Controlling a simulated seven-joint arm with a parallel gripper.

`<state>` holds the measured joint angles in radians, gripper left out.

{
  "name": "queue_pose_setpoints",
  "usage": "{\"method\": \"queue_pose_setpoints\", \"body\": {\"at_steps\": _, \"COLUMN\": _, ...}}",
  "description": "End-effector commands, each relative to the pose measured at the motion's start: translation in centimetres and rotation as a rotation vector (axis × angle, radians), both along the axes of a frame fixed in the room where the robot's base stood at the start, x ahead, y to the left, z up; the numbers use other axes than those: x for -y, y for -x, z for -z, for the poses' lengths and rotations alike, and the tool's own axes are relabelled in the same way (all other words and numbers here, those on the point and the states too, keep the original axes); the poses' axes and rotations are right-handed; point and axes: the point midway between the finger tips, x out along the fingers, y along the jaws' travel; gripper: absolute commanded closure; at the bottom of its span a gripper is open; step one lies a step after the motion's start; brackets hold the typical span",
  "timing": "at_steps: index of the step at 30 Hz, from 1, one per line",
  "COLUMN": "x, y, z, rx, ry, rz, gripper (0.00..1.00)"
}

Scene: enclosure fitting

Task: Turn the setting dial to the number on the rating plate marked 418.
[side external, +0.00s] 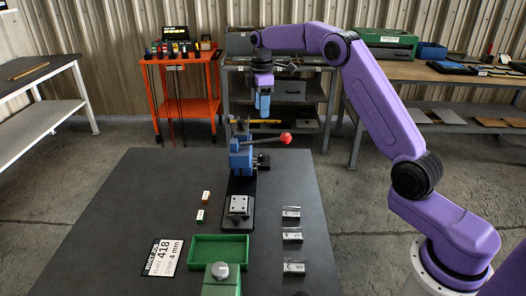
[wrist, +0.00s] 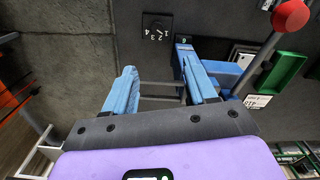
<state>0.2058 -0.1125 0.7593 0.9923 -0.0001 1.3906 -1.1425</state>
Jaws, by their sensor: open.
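The setting dial (wrist: 157,26) shows at the top of the wrist view as a small dark square with white digits, 2, 3 and 4 among them; its present setting is too small to read surely. In the side view I cannot make it out. The rating plate (side external: 163,257), a white card with a black border, lies at the table's front left and reads 418 and 4 mm. My gripper (side external: 262,108) hangs empty above and behind the blue press. Its blue fingers (wrist: 161,88) are open in the wrist view, apart from the dial.
The blue press (side external: 241,155) has a lever with a red ball (side external: 285,138). A green tray (side external: 218,240) and a green block with a round knob (side external: 221,284) stand in front. Several small blocks lie on the dark table (side external: 150,190); its left part is clear.

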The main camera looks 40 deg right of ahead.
Motion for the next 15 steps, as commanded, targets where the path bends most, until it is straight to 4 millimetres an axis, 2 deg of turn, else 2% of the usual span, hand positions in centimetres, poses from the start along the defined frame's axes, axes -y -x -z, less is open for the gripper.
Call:
{"method": "queue_pose_setpoints", "body": {"at_steps": 3, "x": 0.8, "y": -0.3, "z": 0.3, "rx": -0.001, "ry": 0.0, "rz": 0.001, "gripper": 0.44}}
{"method": "queue_pose_setpoints", "body": {"at_steps": 8, "x": 0.8, "y": -0.2, "z": 1.6, "rx": -0.003, "ry": -0.001, "rz": 0.001, "gripper": 0.44}}
{"method": "queue_pose_setpoints", "body": {"at_steps": 15, "x": 0.8, "y": -0.2, "z": 5.8, "rx": -0.005, "ry": -0.001, "rz": 0.002, "gripper": 0.44}}
